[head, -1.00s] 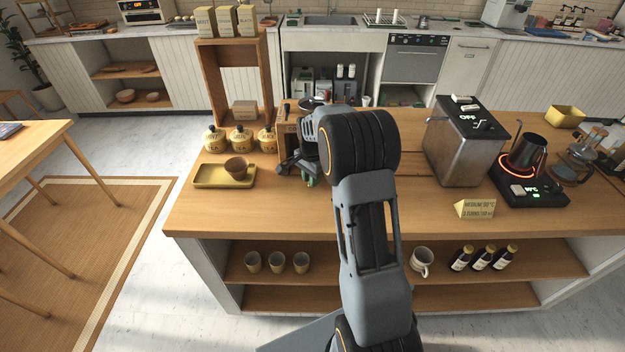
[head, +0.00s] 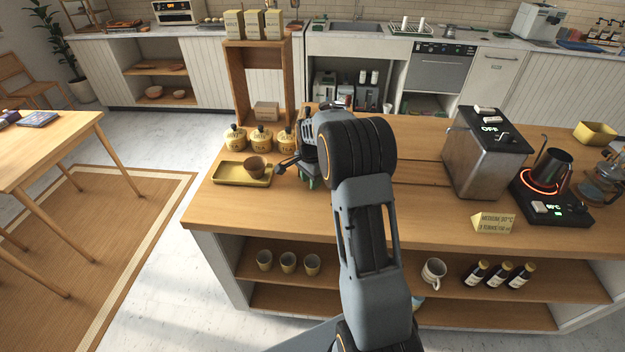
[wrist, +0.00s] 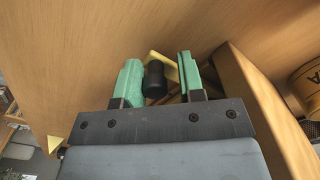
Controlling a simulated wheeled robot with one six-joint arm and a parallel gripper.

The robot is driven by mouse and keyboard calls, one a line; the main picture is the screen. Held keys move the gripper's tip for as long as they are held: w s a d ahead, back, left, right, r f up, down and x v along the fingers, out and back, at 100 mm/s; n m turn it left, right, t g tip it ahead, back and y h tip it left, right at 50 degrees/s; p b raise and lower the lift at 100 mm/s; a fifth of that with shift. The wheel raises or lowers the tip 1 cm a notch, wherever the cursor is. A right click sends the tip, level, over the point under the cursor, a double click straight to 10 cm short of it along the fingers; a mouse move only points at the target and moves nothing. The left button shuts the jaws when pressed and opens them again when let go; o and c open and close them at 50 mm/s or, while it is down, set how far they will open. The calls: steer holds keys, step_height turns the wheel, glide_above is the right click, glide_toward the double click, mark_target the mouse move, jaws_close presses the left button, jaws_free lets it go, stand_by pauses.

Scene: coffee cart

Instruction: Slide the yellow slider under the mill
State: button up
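In the wrist view my gripper (wrist: 160,80) has its two green fingers apart, on either side of a black upright cylinder, like a knob (wrist: 155,80). The left finger is close to the knob; a gap shows at the right finger. A yellow piece, which looks like the yellow slider (wrist: 170,64), shows partly behind the knob and fingers. Whether they are joined is hidden. In the head view my gripper (head: 310,182) is low at the counter's left part, mostly behind my own arm. I cannot clearly make out the mill; my arm covers much of that spot.
A yellow tray (head: 228,173) with a brown cup (head: 255,167) is just left of my gripper. Yellow canisters (head: 261,138) stand behind. A wooden block (wrist: 262,105) is close at the right in the wrist view.

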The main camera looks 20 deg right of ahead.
steer(key=shift+o, duration=0.9)
steer(key=shift+s+d, duration=0.1)
steer(key=shift+d, duration=0.1)
steer(key=shift+r, duration=0.1)
steer(key=shift+r, duration=0.35)
step_height(320, 180, up, 3)
steer(key=shift+s+f+b, duration=0.1)
steer(key=shift+f+b, duration=0.05)
steer(key=shift+b, duration=0.3)
steer(key=s+a+r+b, duration=0.2)
steer(key=s+r, duration=0.7)
steer(key=s, duration=0.4)
steer(key=shift+s+a+r, duration=0.2)
steer(key=shift+s+a, duration=0.05)
steer(key=shift+a, duration=0.05)
